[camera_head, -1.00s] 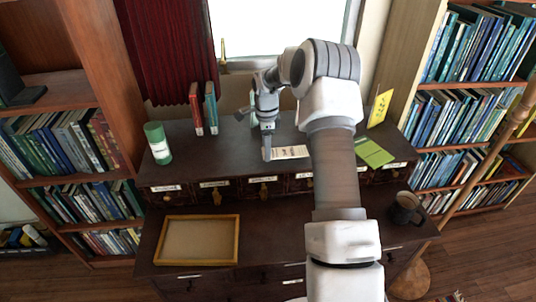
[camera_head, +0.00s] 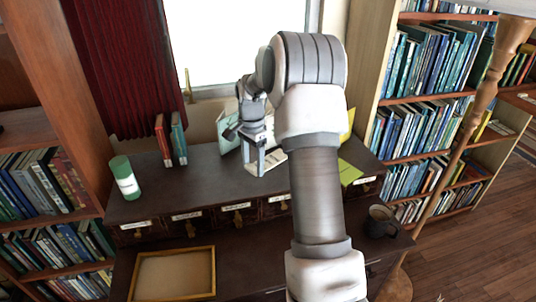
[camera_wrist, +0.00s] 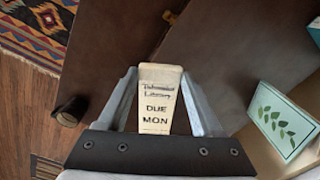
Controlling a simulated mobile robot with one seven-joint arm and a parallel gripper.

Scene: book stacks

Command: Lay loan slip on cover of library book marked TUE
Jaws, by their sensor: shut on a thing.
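My gripper (camera_head: 262,166) is shut on a cream paper slip (camera_wrist: 157,100), which shows between the two fingers in the wrist view. The slip is printed with "Library" and "DUE MON". In the head view a pale patch of it (camera_head: 272,160) shows beside the fingers, over the dark desk top (camera_head: 205,190); I cannot tell its height. A red book (camera_head: 162,141) and a teal book (camera_head: 179,138) stand upright at the back left. A green flat item (camera_head: 349,172) lies right of my arm, with a yellow upright card (camera_head: 348,124) behind it. No TUE mark is readable.
A green cylinder (camera_head: 124,178) stands at the left. A pale item with a leaf pattern (camera_wrist: 286,122) is close on the right in the wrist view. A wooden-framed tray (camera_head: 211,268) and a dark mug (camera_head: 381,221) are on the lower front level. Bookshelves flank the desk.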

